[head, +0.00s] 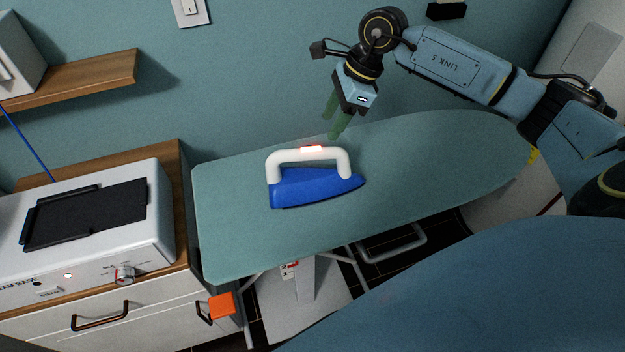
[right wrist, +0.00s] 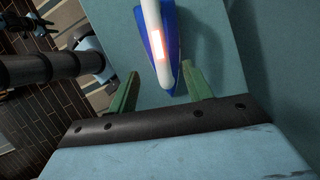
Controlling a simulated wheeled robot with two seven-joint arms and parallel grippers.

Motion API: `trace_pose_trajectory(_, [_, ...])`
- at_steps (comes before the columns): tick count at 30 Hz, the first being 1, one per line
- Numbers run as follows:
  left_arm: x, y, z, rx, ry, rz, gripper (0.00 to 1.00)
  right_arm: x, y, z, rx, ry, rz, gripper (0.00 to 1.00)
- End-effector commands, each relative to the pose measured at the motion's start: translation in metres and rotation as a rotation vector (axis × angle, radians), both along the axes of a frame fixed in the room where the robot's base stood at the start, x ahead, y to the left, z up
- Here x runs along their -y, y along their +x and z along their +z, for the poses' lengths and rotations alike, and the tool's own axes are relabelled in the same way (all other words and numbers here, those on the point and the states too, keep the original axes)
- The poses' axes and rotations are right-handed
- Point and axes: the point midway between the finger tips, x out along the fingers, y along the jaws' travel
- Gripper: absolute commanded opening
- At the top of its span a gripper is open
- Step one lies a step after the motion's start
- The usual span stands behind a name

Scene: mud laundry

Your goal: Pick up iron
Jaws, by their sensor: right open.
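A blue iron (head: 312,187) with a white handle stands on the teal ironing board (head: 430,165), its pointed end to the right. A lit reddish strip shows on top of the handle. My right gripper (head: 335,118) is open and empty, above and just behind the iron, with its green fingers pointing down. In the right wrist view, the iron (right wrist: 171,50) lies ahead of the open fingers of the right gripper (right wrist: 160,85), closer to the right finger. The gripper is apart from the handle. My left gripper is not in view.
A white steam base (head: 155,215) with a dark top pad stands on the wooden cabinet at left. A wooden shelf (head: 100,80) is on the wall above it. An orange block-like thing (head: 221,305) is by the board's lower left corner. The board's right half is clear.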

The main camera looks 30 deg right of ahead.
Motion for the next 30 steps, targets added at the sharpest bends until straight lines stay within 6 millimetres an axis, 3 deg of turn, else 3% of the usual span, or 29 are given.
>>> trace_pose_trajectory(9, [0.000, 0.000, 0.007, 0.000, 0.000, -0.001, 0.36, -0.022, 0.009, -0.054, -0.005, 0.003, 0.001, 0.50])
trace_pose_trajectory(17, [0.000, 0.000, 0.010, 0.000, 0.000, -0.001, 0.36, -0.029, 0.012, -0.074, -0.004, 0.003, 0.001, 0.50])
trace_pose_trajectory(25, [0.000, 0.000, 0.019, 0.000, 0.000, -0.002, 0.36, -0.044, 0.019, -0.108, -0.005, 0.005, 0.000, 0.50])
trace_pose_trajectory(30, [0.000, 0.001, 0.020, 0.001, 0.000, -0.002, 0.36, -0.046, 0.021, -0.117, -0.003, 0.002, 0.002, 0.50])
